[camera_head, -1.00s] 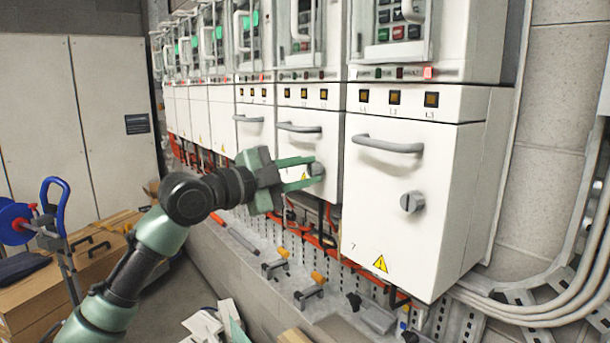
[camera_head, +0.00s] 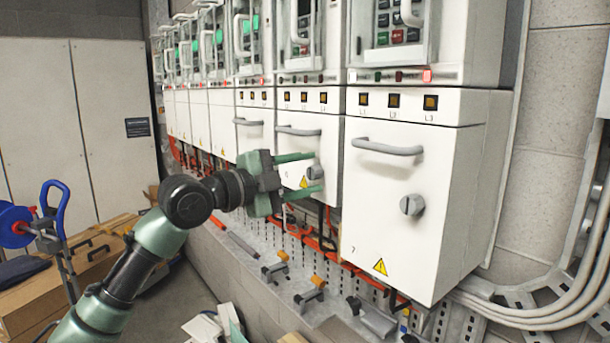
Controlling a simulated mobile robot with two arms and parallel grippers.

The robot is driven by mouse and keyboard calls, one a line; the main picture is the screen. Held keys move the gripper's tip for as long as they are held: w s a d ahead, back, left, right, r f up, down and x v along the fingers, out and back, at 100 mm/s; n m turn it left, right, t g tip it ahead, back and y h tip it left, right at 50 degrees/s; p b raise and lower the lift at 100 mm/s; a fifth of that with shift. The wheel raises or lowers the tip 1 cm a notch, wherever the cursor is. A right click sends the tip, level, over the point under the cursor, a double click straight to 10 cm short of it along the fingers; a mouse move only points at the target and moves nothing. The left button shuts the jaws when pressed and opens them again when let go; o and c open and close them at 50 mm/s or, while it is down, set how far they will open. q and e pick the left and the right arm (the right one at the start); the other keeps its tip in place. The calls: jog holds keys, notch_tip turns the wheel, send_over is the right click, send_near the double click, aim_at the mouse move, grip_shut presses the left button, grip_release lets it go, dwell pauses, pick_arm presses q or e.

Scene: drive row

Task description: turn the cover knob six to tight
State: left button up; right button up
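Cover knob six (camera_head: 316,173) is a round grey knob on the lower right of the white cover (camera_head: 312,137) left of the cover marked 7. My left gripper (camera_head: 313,171) reaches in from the left. Its two green fingers are spread, one above and one below the knob, with a gap showing on both sides. The fingers and palm hide part of the cover's lower left and most of its number. I cannot tell the knob's exact turn. My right gripper is not in view.
The cover marked 7 (camera_head: 398,205) stands close on the right, with its own handle (camera_head: 387,147) and knob (camera_head: 411,204). Orange cables and clamps lie on the ledge below. A blue and red reel (camera_head: 22,226) and wooden boxes (camera_head: 60,275) stand at left.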

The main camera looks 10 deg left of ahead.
pick_arm(q)
jog(key=shift+s+a+f+b, duration=0.15)
jog(key=shift+s+a+b, duration=0.15)
jog(key=shift+s+a, duration=0.1)
jog(key=b+v, duration=0.2)
jog(key=v, duration=0.4)
jog(key=shift+s+a, duration=0.15)
jog(key=shift+s, duration=0.15)
